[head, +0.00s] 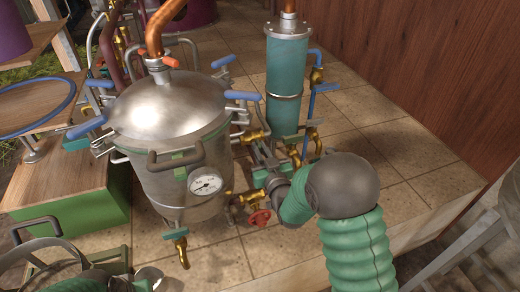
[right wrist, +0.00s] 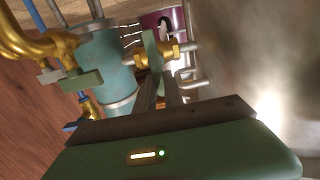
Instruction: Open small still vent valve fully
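A brass valve with a green lever (head: 254,136) sits on piping between the steel still (head: 170,110) and the teal column (head: 286,75); whether it is the small still vent valve I cannot tell. In the right wrist view a brass valve (right wrist: 158,54) with an upright green handle (right wrist: 150,46) is just beyond my right gripper (right wrist: 160,82). Its two dark fingers stand a little apart, tips close to this valve; contact is unclear. In the head view my right gripper (head: 264,152) is beside the column's foot, partly hidden by its own arm. I cannot make out my left gripper.
A red handwheel valve (head: 260,217) is below my right gripper. A pressure gauge (head: 206,185) and a lower drain valve (head: 176,234) are on the still's front. Blue-handled clamps ring its lid. A wooden wall (head: 430,70) closes the right side.

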